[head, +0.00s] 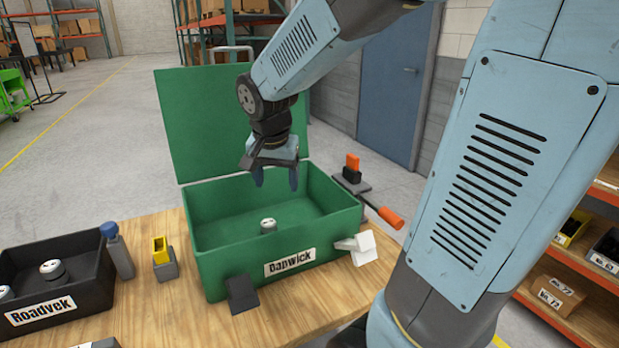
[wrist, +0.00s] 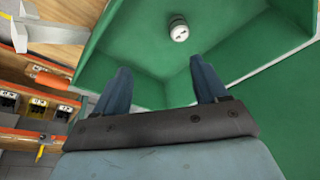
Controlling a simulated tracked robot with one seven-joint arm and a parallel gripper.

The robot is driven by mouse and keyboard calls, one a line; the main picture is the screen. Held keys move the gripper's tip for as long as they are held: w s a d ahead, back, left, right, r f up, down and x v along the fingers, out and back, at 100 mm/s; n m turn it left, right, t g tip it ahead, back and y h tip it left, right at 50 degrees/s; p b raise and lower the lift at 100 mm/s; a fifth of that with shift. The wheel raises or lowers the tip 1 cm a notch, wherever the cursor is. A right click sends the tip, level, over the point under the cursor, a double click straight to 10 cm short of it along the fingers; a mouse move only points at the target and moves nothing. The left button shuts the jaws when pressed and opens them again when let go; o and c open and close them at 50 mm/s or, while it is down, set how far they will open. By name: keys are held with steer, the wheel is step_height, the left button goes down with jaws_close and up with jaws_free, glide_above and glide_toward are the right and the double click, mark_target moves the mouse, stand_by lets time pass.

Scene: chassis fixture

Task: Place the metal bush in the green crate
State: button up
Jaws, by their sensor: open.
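The green crate (head: 231,262) stands on the wooden table with its lid raised at the back and a "Dapwick" label on its front. A small whitish metal bush (head: 268,226) rests on the crate floor; in the wrist view it shows near the top (wrist: 178,29). My gripper (head: 275,180) is open and empty, pointing down over the back part of the crate. In the wrist view its two blue fingers (wrist: 160,85) are spread apart, and the bush lies beyond them, not touched.
A black "Roadvek" bin (head: 88,288) with similar metal parts stands at the left. A blue-topped grey item (head: 117,252) and a yellow piece in a grey block (head: 162,258) stand between. An orange-handled tool (head: 388,217) lies right of the crate.

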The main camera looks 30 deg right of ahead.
steer(key=s+r+n+t, duration=0.1)
steer(key=s+r+n, duration=0.2)
steer(key=s, duration=0.4)
steer(key=s+d+r+n+t+y, duration=0.1)
steer(key=s+r+n, duration=0.3)
steer(key=s, duration=0.3)
steer(key=shift+s+t, duration=0.3)
steer(key=shift+t, duration=0.1)
steer(key=shift+d, duration=0.1)
stand_by(0.3)
